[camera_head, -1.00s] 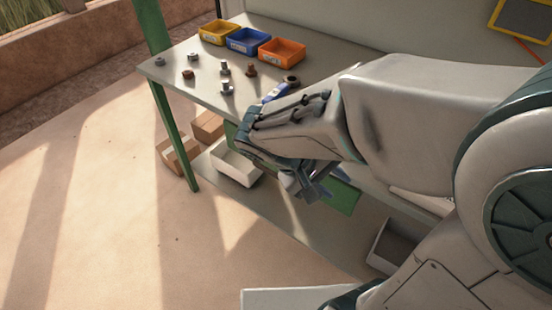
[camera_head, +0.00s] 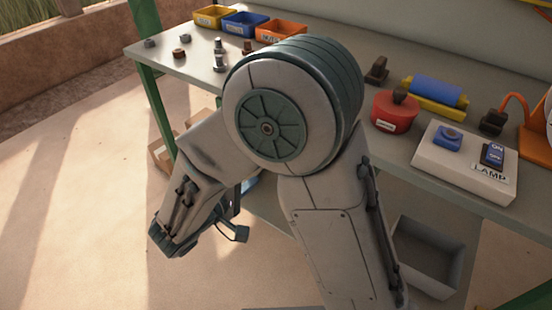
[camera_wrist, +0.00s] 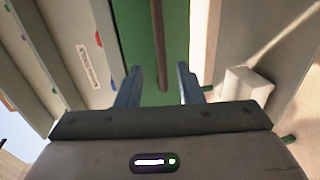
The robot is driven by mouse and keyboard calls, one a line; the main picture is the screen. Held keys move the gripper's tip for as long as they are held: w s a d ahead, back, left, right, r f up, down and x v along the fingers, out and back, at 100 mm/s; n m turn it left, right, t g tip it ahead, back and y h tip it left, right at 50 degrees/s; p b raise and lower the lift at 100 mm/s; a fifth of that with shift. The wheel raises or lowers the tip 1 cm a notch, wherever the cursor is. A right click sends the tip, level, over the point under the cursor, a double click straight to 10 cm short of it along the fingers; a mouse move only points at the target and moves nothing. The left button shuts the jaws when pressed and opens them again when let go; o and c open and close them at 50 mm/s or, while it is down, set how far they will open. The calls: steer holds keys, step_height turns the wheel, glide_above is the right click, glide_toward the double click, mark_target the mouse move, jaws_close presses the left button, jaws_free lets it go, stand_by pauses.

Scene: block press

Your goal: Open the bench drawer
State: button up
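In the wrist view the bench drawer shows as a green front (camera_wrist: 136,40), running up the middle beside the pale bench edge. A dark bar, apparently its handle (camera_wrist: 159,50), runs along the green front. My gripper (camera_wrist: 158,88) is open, with one finger on each side of the bar in the picture. Nothing shows held, and I cannot tell whether the fingers reach the bar. In the head view my arm hides the drawer front, and my gripper (camera_head: 236,233) shows only in part low in front of the bench. How far the drawer is open cannot be told.
The bench top (camera_head: 340,62) carries a yellow bin (camera_head: 212,17), a blue bin, an orange bin, small metal parts, a red round container (camera_head: 394,113) and a lamp switch box (camera_head: 450,170). A grey bin (camera_head: 428,258) stands below. The floor at left is open.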

steer(key=x, duration=1)
steer(key=shift+w+d, duration=0.1)
steer(key=shift+w, duration=0.1)
jaws_close()
